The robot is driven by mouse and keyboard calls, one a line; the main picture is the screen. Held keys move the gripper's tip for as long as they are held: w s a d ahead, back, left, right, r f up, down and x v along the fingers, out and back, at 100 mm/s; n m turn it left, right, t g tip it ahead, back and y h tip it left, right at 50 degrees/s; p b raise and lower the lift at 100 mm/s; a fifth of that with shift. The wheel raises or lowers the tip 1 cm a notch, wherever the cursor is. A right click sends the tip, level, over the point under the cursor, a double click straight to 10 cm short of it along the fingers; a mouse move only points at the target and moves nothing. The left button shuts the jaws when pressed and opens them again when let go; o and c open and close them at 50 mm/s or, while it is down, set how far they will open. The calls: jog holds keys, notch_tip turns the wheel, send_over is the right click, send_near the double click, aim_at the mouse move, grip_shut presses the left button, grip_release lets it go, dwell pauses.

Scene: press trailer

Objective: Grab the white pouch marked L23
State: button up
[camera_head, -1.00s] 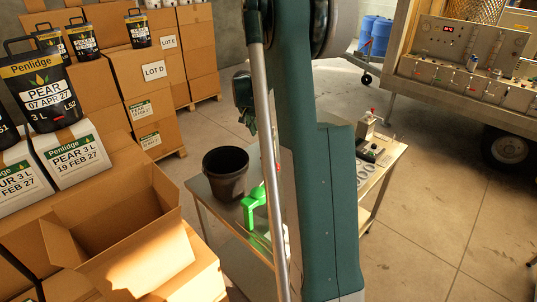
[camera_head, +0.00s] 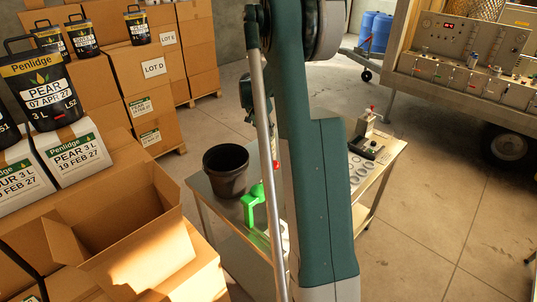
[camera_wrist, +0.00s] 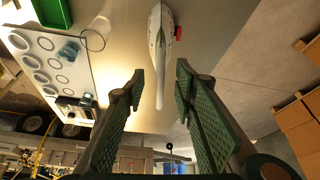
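In the wrist view, a slim white thing (camera_wrist: 160,45) with a red cap on its right side is seen nearly edge-on over the bench; it looks like a white pouch. No marking such as L23 can be read on it. Its narrow end reaches toward the gap between my fingers. My gripper (camera_wrist: 159,77) is open, one finger on each side of that gap, and holds nothing. In the head view my gripper is mostly hidden behind my arm. There, a bit of something white (camera_head: 285,237) shows on the bench beside my arm.
The metal bench (camera_head: 205,190) holds a black bucket (camera_head: 226,170), a green object (camera_head: 252,205) and a board with round holes (camera_head: 360,171). An open carton (camera_head: 125,240), stacked boxes and black pouches (camera_head: 50,95) stand left. A trailer (camera_head: 470,70) with a control panel is at right.

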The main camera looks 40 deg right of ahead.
aim_at(269, 136)
jog(key=shift+d+f, duration=0.15)
jog(key=shift+f, duration=0.35)
jog(key=shift+f, duration=0.1)
jog(key=shift+p+x, duration=0.3)
jog(key=shift+x, duration=2.2)
jog(key=shift+c, duration=0.7)
grip_shut()
